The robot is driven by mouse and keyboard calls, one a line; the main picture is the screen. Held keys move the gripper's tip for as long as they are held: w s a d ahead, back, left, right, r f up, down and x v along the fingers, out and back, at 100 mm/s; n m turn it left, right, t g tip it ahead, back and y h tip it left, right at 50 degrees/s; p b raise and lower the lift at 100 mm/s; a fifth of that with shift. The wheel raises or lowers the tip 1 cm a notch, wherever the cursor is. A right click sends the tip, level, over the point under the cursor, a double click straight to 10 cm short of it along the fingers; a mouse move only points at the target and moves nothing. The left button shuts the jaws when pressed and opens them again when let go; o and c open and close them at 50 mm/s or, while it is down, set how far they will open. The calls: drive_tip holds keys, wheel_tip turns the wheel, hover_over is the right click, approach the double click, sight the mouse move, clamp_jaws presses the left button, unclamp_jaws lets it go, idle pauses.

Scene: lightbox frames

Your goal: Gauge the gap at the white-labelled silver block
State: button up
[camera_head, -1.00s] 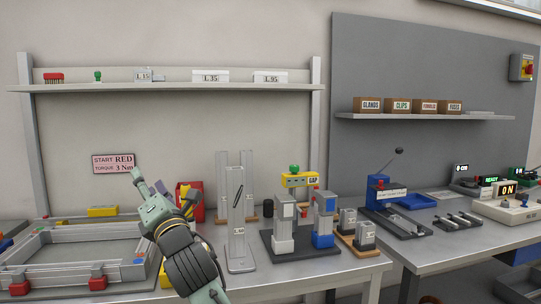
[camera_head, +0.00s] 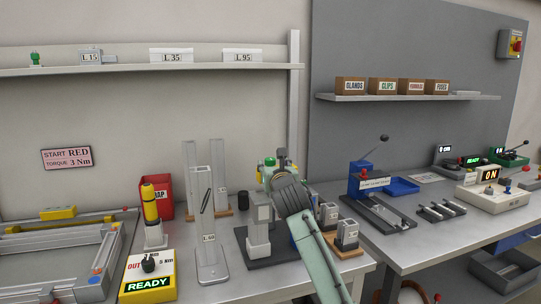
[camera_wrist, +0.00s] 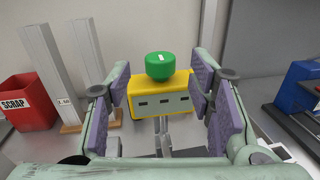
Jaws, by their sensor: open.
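A yellow gauge marked GAP, with a green knob (camera_wrist: 160,66), stands behind the dark base. Its yellow body (camera_wrist: 183,84) shows between my fingers in the wrist view. My gripper (camera_wrist: 160,112) is open, its purple-padded fingers on either side with visible room. In the head view my gripper (camera_head: 280,160) partly hides the gauge. A silver block with a white lower part (camera_head: 258,246) stands on the dark base (camera_head: 270,256), left of my arm. I cannot tell whether my fingers touch the gauge.
A tall labelled stand (camera_head: 207,235) is left of the base. Small labelled silver blocks (camera_head: 347,235) stand right of my arm. A red scrap bin (camera_head: 164,196), a yellow READY box (camera_head: 148,279) and a blue lever press (camera_head: 362,182) are further out.

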sight(271, 161)
drive_tip(key=shift+w+a+p, duration=0.2)
drive_tip(key=shift+w+p, duration=0.25)
drive_tip(key=shift+w, duration=0.95)
drive_tip(key=shift+w+a+p, duration=0.2)
drive_tip(key=shift+w+p, duration=0.2)
drive_tip(key=shift+w, duration=0.95)
drive_tip(key=shift+c, duration=0.3)
clamp_jaws()
